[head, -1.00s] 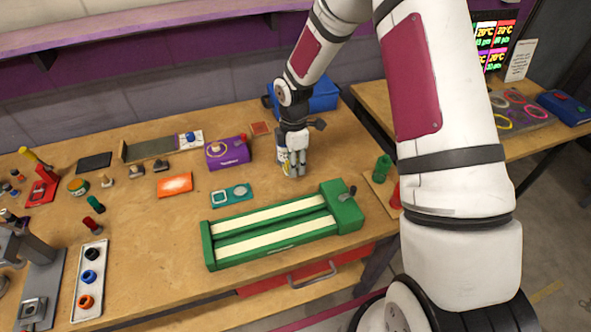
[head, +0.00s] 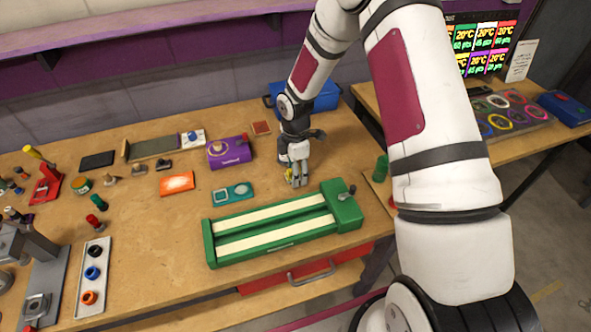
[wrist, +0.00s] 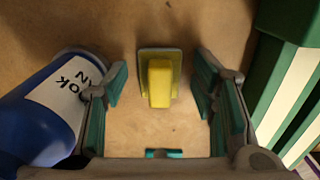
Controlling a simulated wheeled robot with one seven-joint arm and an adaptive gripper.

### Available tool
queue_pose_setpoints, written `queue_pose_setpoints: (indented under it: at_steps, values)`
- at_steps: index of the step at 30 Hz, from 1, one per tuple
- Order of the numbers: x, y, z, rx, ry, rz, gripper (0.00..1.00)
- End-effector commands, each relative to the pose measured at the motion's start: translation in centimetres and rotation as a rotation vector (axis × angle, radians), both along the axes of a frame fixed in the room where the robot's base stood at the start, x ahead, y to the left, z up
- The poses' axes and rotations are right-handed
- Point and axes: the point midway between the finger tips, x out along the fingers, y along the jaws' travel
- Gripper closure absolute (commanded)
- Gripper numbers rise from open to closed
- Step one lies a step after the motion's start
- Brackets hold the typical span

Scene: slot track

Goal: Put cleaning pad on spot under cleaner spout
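The cleaning pad appears to be a small yellow block on a thin olive square base (wrist: 160,82), lying on the wooden bench in the wrist view. My gripper (head: 296,181) is open, pointing down just behind the green track. In the wrist view its teal-lined fingers are apart on either side of the pad, not visibly touching it. A blue bottle with a white label (wrist: 38,118), possibly the cleaner, is close beside the left finger. No spout or marked spot under one can be made out. In the head view my gripper mostly hides the pad and bottle.
The green track (head: 276,228) lies close in front of my gripper. A teal plate (head: 232,193) lies to its left, and a purple box (head: 228,151) stands behind that. A blue case (head: 318,95) is at the back. Bare wood lies between them.

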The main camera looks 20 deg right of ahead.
Motion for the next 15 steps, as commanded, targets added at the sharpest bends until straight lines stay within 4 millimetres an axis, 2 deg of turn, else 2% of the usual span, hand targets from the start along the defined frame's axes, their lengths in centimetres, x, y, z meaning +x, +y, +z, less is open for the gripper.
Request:
queue_pose_setpoints:
  at_steps: [4,8,15]
  values:
    - [0.0,0.0,0.3,0.0,-0.001,0.0,0.48]
    - [0.1,0.0,1.4,0.001,-0.003,-0.002,0.48]
    - [0.2,-0.1,6.1,-0.001,-0.005,-0.001,0.48]
